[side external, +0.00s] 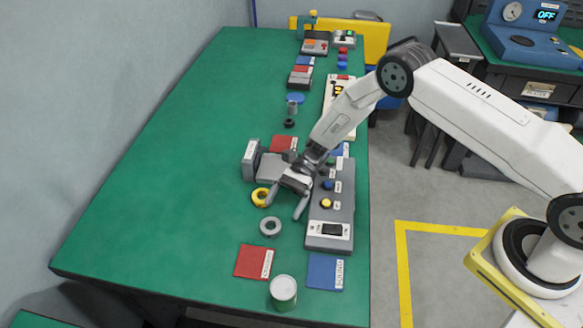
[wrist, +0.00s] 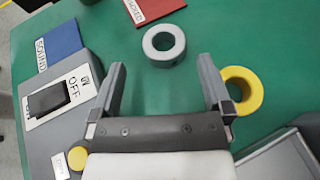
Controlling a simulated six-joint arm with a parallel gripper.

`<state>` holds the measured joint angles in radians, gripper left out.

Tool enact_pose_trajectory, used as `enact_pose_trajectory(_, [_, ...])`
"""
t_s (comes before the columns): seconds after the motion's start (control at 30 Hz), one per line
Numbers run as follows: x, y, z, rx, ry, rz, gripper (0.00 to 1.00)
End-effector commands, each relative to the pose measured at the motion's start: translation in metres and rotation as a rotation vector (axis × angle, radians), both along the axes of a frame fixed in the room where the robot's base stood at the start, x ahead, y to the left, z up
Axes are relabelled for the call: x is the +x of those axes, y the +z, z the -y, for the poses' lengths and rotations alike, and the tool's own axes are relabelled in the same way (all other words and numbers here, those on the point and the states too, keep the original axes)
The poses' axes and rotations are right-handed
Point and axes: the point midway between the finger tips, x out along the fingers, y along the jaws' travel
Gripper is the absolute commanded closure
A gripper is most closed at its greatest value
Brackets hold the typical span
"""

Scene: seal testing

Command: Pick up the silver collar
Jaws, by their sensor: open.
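The silver collar (side external: 270,227) is a grey ring lying flat on the green table, just in front of my gripper. In the wrist view the silver collar (wrist: 164,46) lies beyond the fingertips, between their lines. My gripper (side external: 285,204) is open and empty, pointing down over the table; in the wrist view its two fingers (wrist: 162,75) are spread apart with bare table between them. A yellow ring (side external: 260,197) lies beside the left finger; it also shows in the wrist view (wrist: 243,90), partly hidden by the finger.
A grey control box (side external: 331,207) with buttons and an OFF switch stands right of my gripper. A grey device (side external: 252,160) stands behind the yellow ring. Red (side external: 254,261) and blue (side external: 326,271) mats and a can (side external: 283,292) lie nearer the front. The table's left is clear.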

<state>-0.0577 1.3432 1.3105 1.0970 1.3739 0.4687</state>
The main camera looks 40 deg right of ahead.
Motion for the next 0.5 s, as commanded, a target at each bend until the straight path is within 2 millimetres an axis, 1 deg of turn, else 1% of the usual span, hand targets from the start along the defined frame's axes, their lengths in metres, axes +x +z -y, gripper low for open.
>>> enact_pose_trajectory(0.17, [-0.003,-0.004,-0.009,0.001,0.002,-0.001,0.00])
enact_pose_trajectory(0.5, [-0.013,-0.020,-0.040,0.000,0.003,-0.001,0.00])
